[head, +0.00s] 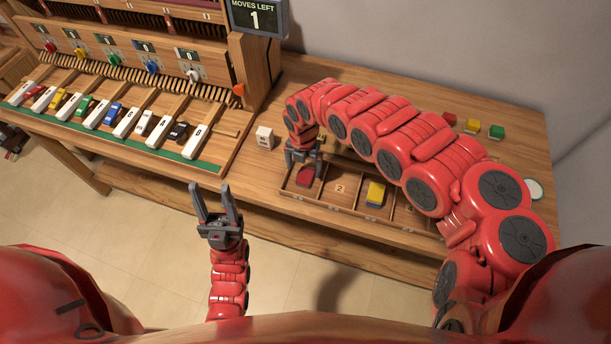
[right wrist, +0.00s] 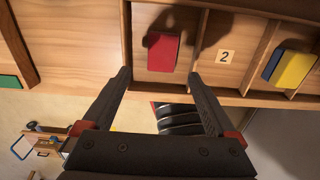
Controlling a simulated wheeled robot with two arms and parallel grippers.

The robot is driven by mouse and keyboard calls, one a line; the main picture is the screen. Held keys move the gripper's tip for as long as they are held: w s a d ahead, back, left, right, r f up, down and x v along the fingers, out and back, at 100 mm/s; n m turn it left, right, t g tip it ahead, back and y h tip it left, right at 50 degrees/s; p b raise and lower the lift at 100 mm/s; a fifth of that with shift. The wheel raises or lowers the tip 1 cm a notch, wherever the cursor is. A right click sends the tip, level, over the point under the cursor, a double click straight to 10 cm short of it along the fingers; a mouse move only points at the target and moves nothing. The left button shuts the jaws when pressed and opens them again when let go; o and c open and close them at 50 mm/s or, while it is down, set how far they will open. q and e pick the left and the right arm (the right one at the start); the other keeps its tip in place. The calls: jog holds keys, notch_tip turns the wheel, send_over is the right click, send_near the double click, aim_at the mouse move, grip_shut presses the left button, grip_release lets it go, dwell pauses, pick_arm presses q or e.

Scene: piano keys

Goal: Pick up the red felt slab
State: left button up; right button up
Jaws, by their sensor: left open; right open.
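The red felt slab (head: 305,176) lies in the leftmost compartment of a shallow wooden tray (head: 330,207) on the table. In the right wrist view the slab (right wrist: 163,52) sits beyond and between my open fingertips, apart from them, with a shadow over its upper part. My right gripper (head: 304,160) is open and empty, just behind and above the slab in the head view; its fingers also show in the right wrist view (right wrist: 160,80). My left gripper (head: 216,200) is open and empty, in front of the table edge.
Yellow and blue slabs (head: 375,194) lie in another compartment, right of one marked 2. A white block (head: 264,137) stands left of the tray. The piano-like keyboard (head: 127,122) is at left. Small red, yellow and green blocks (head: 472,125) sit at the back right.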

aim_at(304, 178)
jog(key=shift+f+p, duration=0.95)
jog(key=shift+f, duration=1.4)
jog(key=shift+d+f, duration=0.15)
jog(key=shift+f, duration=0.3)
jog(key=c, duration=1.4)
